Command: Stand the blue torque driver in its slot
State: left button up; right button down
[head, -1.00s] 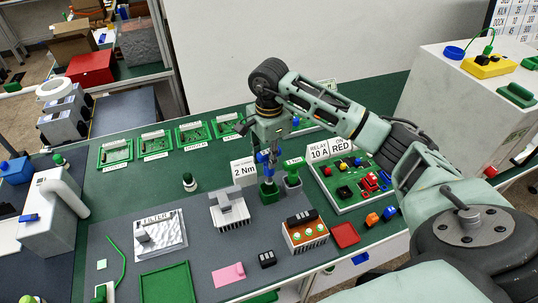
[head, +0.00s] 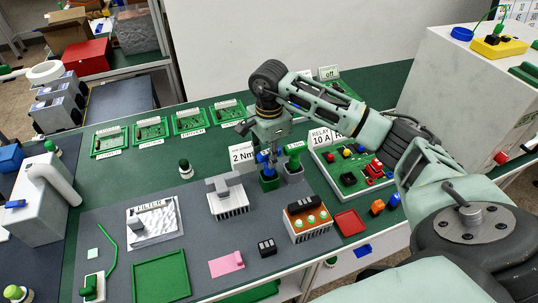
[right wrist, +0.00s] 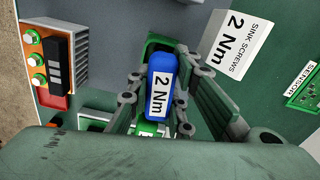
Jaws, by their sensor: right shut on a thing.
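The blue torque driver (head: 263,157) is upright in my right gripper (head: 268,145), directly over the green slot block (head: 269,182) in the head view. Its lower end meets or enters the block; how deep I cannot tell. In the right wrist view the driver's blue handle (right wrist: 161,88), labelled 2 Nm, sits between the two fingers of the right gripper (right wrist: 160,100), which are shut on it. The gripper hides part of the driver. My left gripper is not in view.
A green-handled driver (head: 295,149) stands close on the right in its own holder. The 2 Nm sign (head: 241,154) is just behind and left. A finned heat sink (head: 227,200) and an orange-topped module (head: 307,220) stand in front.

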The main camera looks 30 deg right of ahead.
jog(key=shift+f+b, duration=0.3)
jog(key=shift+b, duration=0.1)
dwell(0.4)
jog(key=c, duration=1.5)
grip_release()
notch_tip(320, 180, up, 12)
jog(key=shift+r, duration=0.1)
